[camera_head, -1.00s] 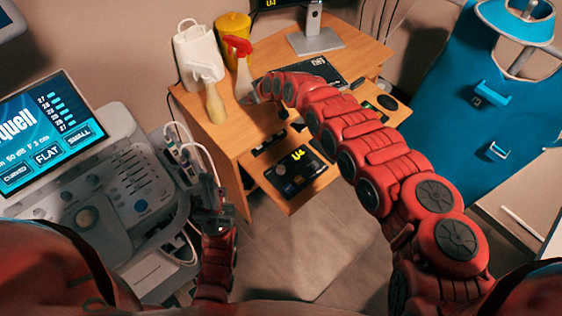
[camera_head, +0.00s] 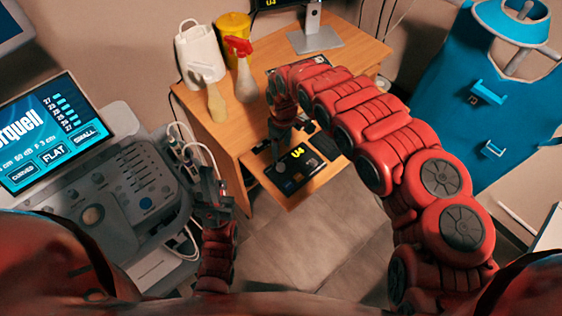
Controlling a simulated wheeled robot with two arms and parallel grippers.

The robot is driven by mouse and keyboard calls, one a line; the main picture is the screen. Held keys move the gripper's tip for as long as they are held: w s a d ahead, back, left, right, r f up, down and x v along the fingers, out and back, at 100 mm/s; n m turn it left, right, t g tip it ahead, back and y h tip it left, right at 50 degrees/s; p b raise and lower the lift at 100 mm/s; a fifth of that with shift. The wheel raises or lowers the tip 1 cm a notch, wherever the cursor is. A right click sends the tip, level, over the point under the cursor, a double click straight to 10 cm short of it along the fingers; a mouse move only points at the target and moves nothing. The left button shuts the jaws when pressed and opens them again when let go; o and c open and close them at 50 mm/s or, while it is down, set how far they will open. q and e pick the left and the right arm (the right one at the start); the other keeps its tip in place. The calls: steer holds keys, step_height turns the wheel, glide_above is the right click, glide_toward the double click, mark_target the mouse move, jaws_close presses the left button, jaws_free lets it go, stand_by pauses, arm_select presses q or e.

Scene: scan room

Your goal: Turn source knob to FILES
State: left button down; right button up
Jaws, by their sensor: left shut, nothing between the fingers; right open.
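A small black box (camera_head: 296,170) with a yellow "U4" display lies on the pull-out shelf of the wooden desk. No knob labelled FILES is readable, and I cannot tell which control is the source knob. My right gripper (camera_head: 277,150) points down beside the box's far left edge; its fingers are dark and small, and contact cannot be told. It is open. My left gripper (camera_head: 211,188) is shut and empty, beside the right side of the ultrasound console (camera_head: 108,212).
The ultrasound screen (camera_head: 48,135) stands at left. A blue apron (camera_head: 470,100) hangs at right. Open floor lies below the shelf.

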mark_target(281, 165)
steer(key=f, duration=0.8)
steer(key=shift+s+a, duration=0.2)
steer(key=shift+d+f, duration=0.15)
steer(key=shift+f, duration=0.7)
steer(key=shift+c, duration=0.3)
jaws_close()
